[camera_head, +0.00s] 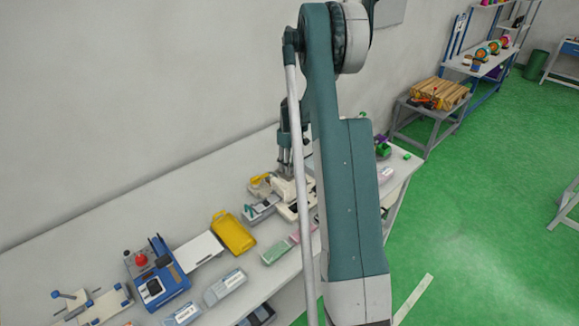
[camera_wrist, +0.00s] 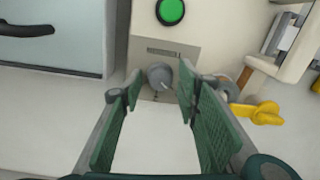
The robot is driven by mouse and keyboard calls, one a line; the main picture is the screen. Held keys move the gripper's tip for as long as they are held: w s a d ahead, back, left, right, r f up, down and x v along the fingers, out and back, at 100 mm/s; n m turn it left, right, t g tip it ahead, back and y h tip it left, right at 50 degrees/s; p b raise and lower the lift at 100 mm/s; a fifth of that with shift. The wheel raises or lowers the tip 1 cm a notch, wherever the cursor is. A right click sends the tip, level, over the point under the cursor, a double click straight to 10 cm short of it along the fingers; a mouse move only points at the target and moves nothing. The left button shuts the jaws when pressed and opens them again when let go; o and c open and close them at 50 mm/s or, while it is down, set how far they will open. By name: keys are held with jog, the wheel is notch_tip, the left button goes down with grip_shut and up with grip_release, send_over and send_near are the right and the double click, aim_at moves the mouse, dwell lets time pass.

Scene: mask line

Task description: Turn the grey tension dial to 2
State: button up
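The grey tension dial (camera_wrist: 160,76) is on the front of a cream machine (camera_wrist: 200,30) in the wrist view, with a light pointer mark on its face and a printed scale above it. The number it points to is too small to read. My gripper (camera_wrist: 158,88) is open, its green-padded fingers to the left and right of the dial in the picture. I cannot tell whether they touch it. In the head view the cream machine (camera_head: 289,212) stands on the bench, partly hidden behind my arm, and the dial is not visible.
A green button (camera_wrist: 170,11) sits above the dial. A yellow-handled tool (camera_wrist: 258,112) lies to the right. A pale blue box (camera_wrist: 60,35) stands to the left. In the head view, a yellow case (camera_head: 233,233) and a blue device (camera_head: 157,275) stand further left on the bench.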

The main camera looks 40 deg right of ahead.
jog(key=c, duration=0.7)
jog(key=shift+o, duration=0.2)
jog(key=shift+m+b, duration=0.35)
jog(key=shift+m, duration=0.05)
jog(key=m+b, duration=0.2)
jog(key=m, duration=0.2)
jog(key=shift+f, duration=0.1)
jog(key=m+b, duration=0.2)
jog(key=m, duration=0.3)
jog(key=o, duration=0.9)
